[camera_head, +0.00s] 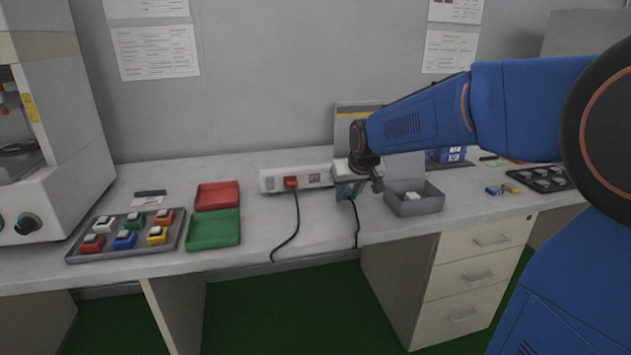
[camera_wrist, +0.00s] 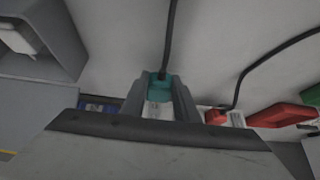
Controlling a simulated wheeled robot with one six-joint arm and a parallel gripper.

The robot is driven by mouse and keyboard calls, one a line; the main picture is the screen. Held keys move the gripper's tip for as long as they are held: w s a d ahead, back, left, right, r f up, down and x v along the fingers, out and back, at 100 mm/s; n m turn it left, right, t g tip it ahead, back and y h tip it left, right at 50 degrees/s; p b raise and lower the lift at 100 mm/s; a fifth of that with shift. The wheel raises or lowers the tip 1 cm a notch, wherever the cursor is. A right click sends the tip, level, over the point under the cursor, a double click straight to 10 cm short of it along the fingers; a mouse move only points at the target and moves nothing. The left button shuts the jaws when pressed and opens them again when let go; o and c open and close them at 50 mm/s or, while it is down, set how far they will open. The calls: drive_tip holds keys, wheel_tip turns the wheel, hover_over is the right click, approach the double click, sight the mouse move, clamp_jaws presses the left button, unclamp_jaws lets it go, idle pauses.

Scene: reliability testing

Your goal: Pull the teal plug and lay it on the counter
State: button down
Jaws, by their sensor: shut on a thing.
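The teal plug (camera_head: 346,191) is at the right end of the white power strip (camera_head: 316,180) on the counter (camera_head: 325,222). Its dark cord hangs toward the front edge. My gripper (camera_head: 350,187) is over it from behind. In the wrist view the teal plug (camera_wrist: 158,86) sits between the two grey fingers of my gripper (camera_wrist: 159,90), which are shut on it. A pale part of the strip (camera_wrist: 155,110) shows just beyond it. I cannot tell whether the plug is fully seated. A red plug (camera_head: 291,183) is in the strip to the left.
A grey open box (camera_head: 414,205) stands close to the right of my gripper. Red (camera_head: 217,195) and green (camera_head: 214,230) trays and a tray of coloured switches (camera_head: 127,238) are left. The red plug's cord (camera_head: 296,225) crosses the counter front. Bare counter lies between the cords.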

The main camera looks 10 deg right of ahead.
drive_tip(key=shift+f, duration=0.9)
drive_tip(key=c, duration=1.3)
unclamp_jaws()
drive_tip(key=v, duration=1.7)
drive_tip(key=shift+s+r, duration=0.1)
drive_tip(key=shift+s, duration=0.05)
drive_tip(key=s+f+g, duration=0.1)
drive_tip(key=s+f, duration=0.7)
drive_tip(key=s, duration=0.5)
drive_tip(key=s+f, duration=0.9)
drive_tip(key=s, duration=0.4)
drive_tip(key=shift+s+d+g, duration=0.25)
drive_tip(key=shift+s+g, duration=0.15)
